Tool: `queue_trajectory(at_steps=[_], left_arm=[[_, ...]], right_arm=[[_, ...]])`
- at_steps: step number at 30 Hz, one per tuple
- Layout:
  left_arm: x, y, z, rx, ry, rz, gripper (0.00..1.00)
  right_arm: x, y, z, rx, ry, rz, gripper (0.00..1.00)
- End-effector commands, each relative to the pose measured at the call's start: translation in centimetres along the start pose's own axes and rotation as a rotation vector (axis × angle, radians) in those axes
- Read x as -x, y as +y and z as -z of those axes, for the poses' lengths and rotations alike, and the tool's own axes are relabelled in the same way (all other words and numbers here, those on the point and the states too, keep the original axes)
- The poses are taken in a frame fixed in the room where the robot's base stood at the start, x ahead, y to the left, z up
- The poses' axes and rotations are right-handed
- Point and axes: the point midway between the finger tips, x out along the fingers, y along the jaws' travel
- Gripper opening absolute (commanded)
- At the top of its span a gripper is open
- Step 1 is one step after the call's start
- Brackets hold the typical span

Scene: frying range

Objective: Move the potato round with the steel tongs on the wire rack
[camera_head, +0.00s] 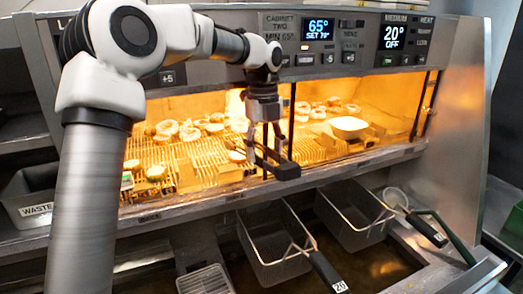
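My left gripper (273,163) hangs in front of the lit heated cabinet, above its front ledge. Its dark fingers look apart, with the glow showing between them, and I see nothing held. Pale rounds lie on the lit wire rack (200,172) inside the cabinet. One round (155,173) and another (132,165) lie near its front left, and a third (237,156) lies just left of the gripper. I cannot tell which is the potato round. I cannot make out the steel tongs. My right gripper is not in view.
Ring-shaped food (189,132) lies farther back. A white dish (348,127) stands at the cabinet's right. Below hang two fry baskets (270,240) and (352,215) with black handles. A waste bin (35,200) stands at left. A dark post (292,120) stands close to the gripper.

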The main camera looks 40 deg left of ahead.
Motion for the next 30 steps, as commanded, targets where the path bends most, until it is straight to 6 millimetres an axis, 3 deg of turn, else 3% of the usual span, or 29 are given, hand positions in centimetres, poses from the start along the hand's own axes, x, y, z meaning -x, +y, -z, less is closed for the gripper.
queue_trajectory(at_steps=[11,30], left_arm=[[-0.3,0.5,6.9,0.0,-0.002,-0.001,0.55],[-0.7,1.0,17.8,0.001,-0.003,0.0,0.55]], right_arm=[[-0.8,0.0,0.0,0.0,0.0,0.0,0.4],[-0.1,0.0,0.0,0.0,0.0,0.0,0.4]])
